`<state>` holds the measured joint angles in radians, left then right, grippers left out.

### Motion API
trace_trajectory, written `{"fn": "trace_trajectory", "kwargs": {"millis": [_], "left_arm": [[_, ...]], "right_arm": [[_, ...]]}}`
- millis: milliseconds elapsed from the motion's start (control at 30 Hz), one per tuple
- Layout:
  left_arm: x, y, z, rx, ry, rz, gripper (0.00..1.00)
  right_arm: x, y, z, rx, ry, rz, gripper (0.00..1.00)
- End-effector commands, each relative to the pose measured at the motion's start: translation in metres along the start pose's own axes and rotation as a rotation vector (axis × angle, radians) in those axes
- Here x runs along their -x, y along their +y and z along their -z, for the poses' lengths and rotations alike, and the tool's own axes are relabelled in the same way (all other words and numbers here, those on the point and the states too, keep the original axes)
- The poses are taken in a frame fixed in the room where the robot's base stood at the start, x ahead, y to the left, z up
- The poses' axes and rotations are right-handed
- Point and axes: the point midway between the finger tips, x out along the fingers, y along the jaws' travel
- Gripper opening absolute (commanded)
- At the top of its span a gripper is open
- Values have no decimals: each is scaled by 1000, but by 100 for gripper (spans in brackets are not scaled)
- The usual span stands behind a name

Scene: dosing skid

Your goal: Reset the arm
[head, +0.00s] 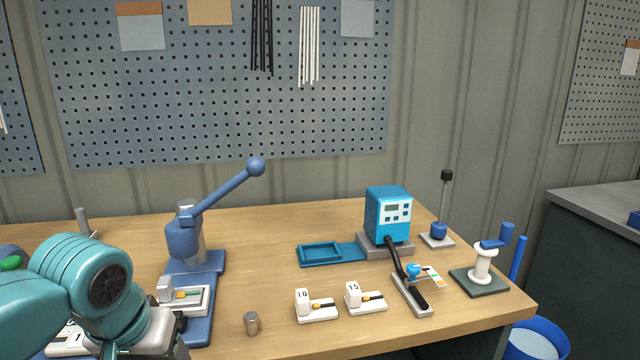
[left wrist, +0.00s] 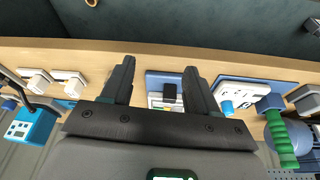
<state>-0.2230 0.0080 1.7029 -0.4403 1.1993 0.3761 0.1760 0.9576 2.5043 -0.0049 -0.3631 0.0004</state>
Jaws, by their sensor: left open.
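A blue press (head: 184,238) stands at the left of the bench in the head view. Its lever arm (head: 226,189) is raised and slants up to the right, ending in a round blue ball. My left gripper (left wrist: 160,75) is open in the left wrist view, its two dark fingers apart with nothing held between them. Beyond the fingers, a fixture with a black part (left wrist: 169,91) shows in the gap. In the head view my left gripper is at the bottom left, in front of the press, its fingers mostly hidden by the wrist. My right gripper is not in view.
A blue dosing unit (head: 388,214) with a display stands back right, beside an empty blue tray (head: 320,253). Two white blocks (head: 316,305) (head: 365,297), a small metal cylinder (head: 252,323) and a spool stand (head: 482,265) are on the bench. A blue bucket (head: 538,343) is off its right edge.

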Motion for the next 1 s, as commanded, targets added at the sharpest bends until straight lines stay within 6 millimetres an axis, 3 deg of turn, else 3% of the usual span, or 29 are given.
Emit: {"fn": "trace_trajectory", "kwargs": {"millis": [167,267,400,500,600,733,900,933,1000], "left_arm": [[-74,27,-5,-54,-60,-60,60],[-131,45,-20,-79,-107,-114,60],[-230,73,-70,-78,-189,-217,60],[-287,86,-120,-42,-236,-278,60],[-325,93,-170,5,-271,-313,60],[-356,96,-231,69,-307,-327,60],[-373,93,-309,144,-355,-306,60],[-354,93,-294,139,-336,-307,60],[-333,94,-284,137,-331,-308,60]], "right_arm": [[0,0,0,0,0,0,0],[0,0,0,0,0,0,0],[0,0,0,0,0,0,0],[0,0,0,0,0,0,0],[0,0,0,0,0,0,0],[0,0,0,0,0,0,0],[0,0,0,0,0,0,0],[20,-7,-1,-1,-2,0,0],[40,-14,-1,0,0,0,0]]}}
